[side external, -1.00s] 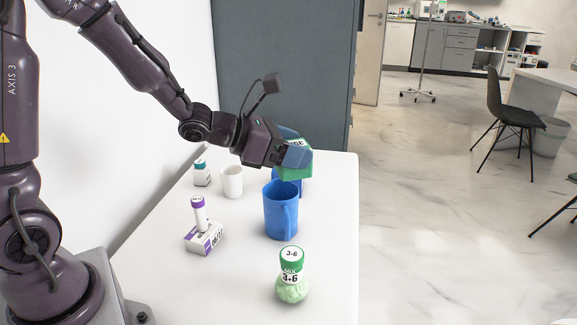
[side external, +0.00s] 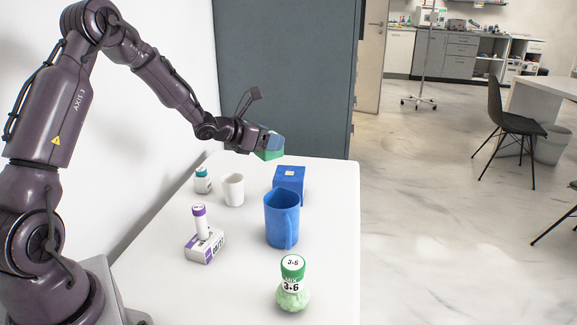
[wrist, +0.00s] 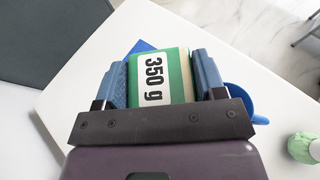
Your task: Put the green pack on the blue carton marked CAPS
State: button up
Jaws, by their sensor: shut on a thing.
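My gripper (side external: 273,143) is shut on the green pack (side external: 268,155) and holds it in the air, behind and left of the blue carton in the side view. In the wrist view the pack (wrist: 174,65) sits between both fingers, with a white label reading "350 g". The blue carton (side external: 289,188) stands on the table behind the blue mug, with a small pale patch on its top. I cannot read CAPS on it. A corner of the carton (wrist: 141,46) shows beyond the pack in the wrist view; the pack hides the rest.
A blue mug (side external: 281,220) stands just in front of the carton. A green-capped jar (side external: 292,287), a white cup (side external: 233,190), a teal-capped bottle (side external: 202,181) and a purple-capped tube on a white box (side external: 205,246) stand on the white table (side external: 325,235). A grey cabinet (side external: 285,80) rises behind.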

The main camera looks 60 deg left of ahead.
jog(key=w+a+f, duration=0.1)
jog(key=w+f, duration=0.1)
jog(key=w+a+f, duration=0.1)
jog(key=w+f, duration=0.1)
jog(key=w, duration=0.1)
jog(key=w+a+f, duration=0.1)
jog(key=w+f, duration=0.1)
jog(key=w, duration=0.1)
jog(key=shift+a+f, duration=0.25)
jog(key=shift+f, duration=0.15)
jog(key=shift+w+a+f, duration=0.15)
jog(key=shift+w+f, duration=0.15)
jog(key=shift+f, duration=0.15)
jog(key=shift+w+f, duration=0.1)
jog(key=shift+f, duration=1.5)
jog(key=o, duration=1.1)
jog(key=shift+f, duration=0.15)
jog(key=shift+o, duration=0.2)
